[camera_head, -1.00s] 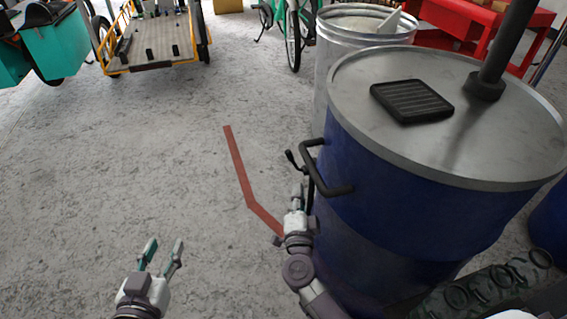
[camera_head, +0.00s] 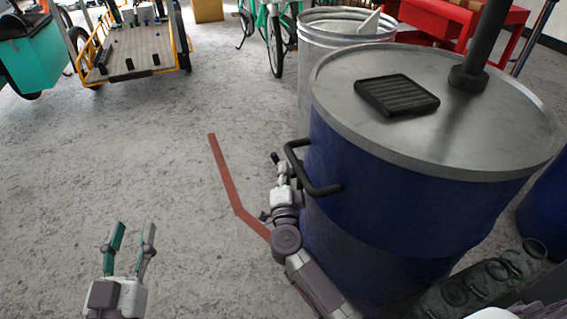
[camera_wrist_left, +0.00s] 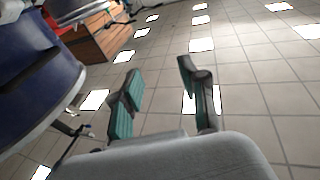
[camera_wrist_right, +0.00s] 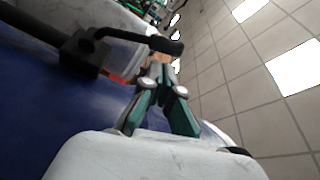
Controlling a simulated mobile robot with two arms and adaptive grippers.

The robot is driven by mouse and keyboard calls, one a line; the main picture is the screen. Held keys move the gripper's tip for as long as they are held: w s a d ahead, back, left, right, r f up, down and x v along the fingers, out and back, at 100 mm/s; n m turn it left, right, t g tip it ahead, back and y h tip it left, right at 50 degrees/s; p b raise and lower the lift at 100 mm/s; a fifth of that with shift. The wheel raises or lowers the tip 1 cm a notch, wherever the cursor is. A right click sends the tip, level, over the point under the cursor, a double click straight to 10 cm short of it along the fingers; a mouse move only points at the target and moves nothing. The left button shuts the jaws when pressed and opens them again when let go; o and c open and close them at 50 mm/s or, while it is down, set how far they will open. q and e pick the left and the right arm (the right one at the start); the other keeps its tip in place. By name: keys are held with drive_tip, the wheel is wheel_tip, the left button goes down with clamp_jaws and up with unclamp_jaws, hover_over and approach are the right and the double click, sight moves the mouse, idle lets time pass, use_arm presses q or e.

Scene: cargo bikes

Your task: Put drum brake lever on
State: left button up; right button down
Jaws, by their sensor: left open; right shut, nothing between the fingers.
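A blue drum (camera_head: 400,190) with a grey metal lid stands at the right in the head view. A black bent bar handle (camera_head: 316,188) sticks out from its left side. A small black lever with a dark knob (camera_head: 275,158) shows beside the handle. In the right wrist view, a black block (camera_wrist_right: 84,52) on the blue wall carries a bent lever with a dark grip (camera_wrist_right: 165,45). My right gripper (camera_head: 283,168) is shut and empty, just below the lever; I cannot tell whether they touch. My left gripper (camera_head: 131,232) is open and empty over the floor, left of the drum.
A black ribbed pad (camera_head: 398,97) and a dark post (camera_head: 480,50) are on the drum lid. A grey metal bin (camera_head: 318,70) stands behind. A cargo bike (camera_head: 130,55) is at the back left. The floor (camera_head: 110,150) on the left is clear, with a red line (camera_head: 224,175).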

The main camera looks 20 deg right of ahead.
use_arm(q)
drive_tip(key=r+t, duration=0.1)
drive_tip(key=r, duration=0.1)
drive_tip(key=s+r+t+h, duration=0.1)
drive_tip(key=r, duration=0.1)
drive_tip(key=shift+d+t+b, duration=0.15)
drive_tip(key=shift+t+b, duration=0.15)
drive_tip(key=shift+b, duration=0.05)
use_arm(e)
drive_tip(key=x, duration=0.3)
drive_tip(key=shift+w+d, duration=0.1)
drive_tip(key=shift+w, duration=0.1)
